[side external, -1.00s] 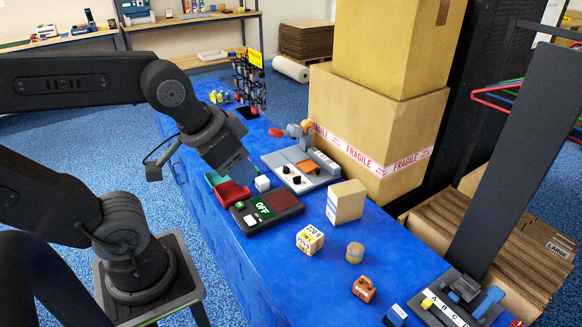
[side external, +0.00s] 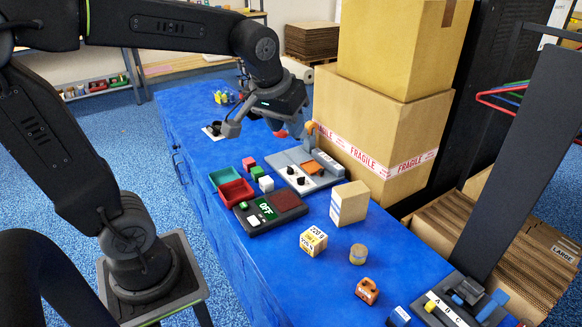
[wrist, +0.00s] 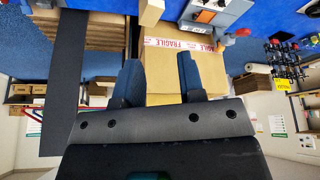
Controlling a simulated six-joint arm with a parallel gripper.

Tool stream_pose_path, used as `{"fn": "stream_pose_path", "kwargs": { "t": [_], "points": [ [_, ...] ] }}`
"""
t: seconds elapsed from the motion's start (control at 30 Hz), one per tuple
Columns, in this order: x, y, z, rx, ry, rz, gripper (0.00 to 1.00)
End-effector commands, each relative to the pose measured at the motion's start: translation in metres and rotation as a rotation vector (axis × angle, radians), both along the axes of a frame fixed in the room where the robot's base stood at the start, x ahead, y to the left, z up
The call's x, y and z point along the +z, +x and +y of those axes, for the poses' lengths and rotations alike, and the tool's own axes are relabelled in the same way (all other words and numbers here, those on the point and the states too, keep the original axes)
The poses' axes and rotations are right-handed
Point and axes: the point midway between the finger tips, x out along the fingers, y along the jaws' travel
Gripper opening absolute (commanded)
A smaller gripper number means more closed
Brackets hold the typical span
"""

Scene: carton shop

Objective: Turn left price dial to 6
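The grey pricing machine (side external: 324,163) stands on the blue table beside the big cartons. The dial markings are too small to read. Part of the grey machine also shows at the top of the wrist view (wrist: 212,16), where I cannot make out the dials. My gripper (side external: 267,130) is raised above the table, behind the dials in the side view. Its two fingers are apart with nothing between them in the wrist view (wrist: 158,75).
A green tray (side external: 214,177), a red tray (side external: 223,194) and small cubes lie left of the machine. A black scale (side external: 245,226) reads OFF in front. A tan box (side external: 333,205) stands close right; FRAGILE cartons (side external: 418,135) rise behind. Bare table lies at front left.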

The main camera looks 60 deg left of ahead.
Motion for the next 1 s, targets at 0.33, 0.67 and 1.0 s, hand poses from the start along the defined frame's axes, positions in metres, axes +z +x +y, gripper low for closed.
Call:
{"fn": "stream_pose_path", "kwargs": {
  "t": [0.33, 0.67, 1.0],
  "points": [
    [-0.054, 0.127, 0.101, 0.483, -0.021, 0.054, 0.36],
    [-0.169, 0.196, 0.212, 0.923, -0.012, 0.055, 0.36],
    [-0.242, 0.206, 0.266, 1.140, 0.002, 0.035, 0.36]
  ]
}}
